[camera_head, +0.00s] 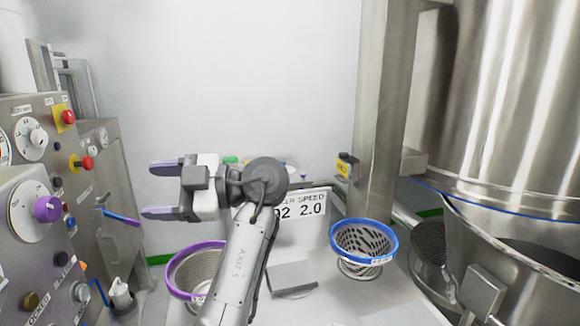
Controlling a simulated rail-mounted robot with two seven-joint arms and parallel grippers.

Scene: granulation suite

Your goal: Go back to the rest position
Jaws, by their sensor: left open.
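My left gripper (158,189) is open and empty. Its two purple-tipped fingers point left, one above the other, in the air in front of the pale wall. My left arm rises from the bottom middle and bends left at the wrist. It partly hides the white table and a purple-rimmed basket (174,281). The gripper is apart from the control panel on the left. My right gripper does not show.
A control panel (30,231) with knobs fills the left. A steel vessel (505,110) and post (384,120) stand right. Open air surrounds the gripper.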

